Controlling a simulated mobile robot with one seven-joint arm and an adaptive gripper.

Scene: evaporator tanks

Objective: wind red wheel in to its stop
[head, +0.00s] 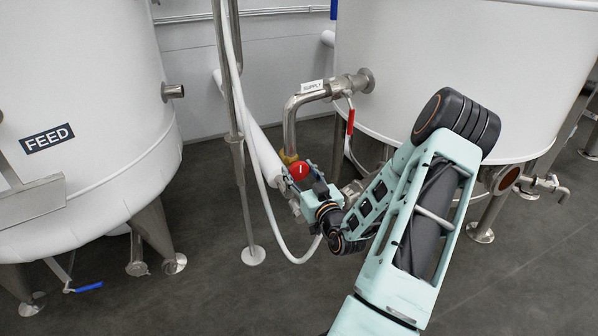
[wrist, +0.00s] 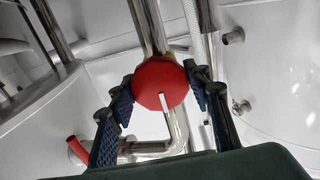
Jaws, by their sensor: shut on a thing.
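The red wheel (head: 300,170) is a round red knob with a white mark, on the pipework below the pipe labelled SUPPLY. In the wrist view the red wheel (wrist: 160,84) sits between the two fingers, and its white mark points down and slightly right. My gripper (head: 299,177) is at the wheel; in the wrist view my gripper (wrist: 160,95) has a blue padded finger on each side of it. The jaws are shut on the wheel. The wheel's stem and stop are hidden behind it.
A red-handled valve lever (head: 350,121) hangs by the SUPPLY pipe (head: 290,125), near my arm. A white hose (head: 262,180) and a steel post (head: 243,190) stand left of the wheel.

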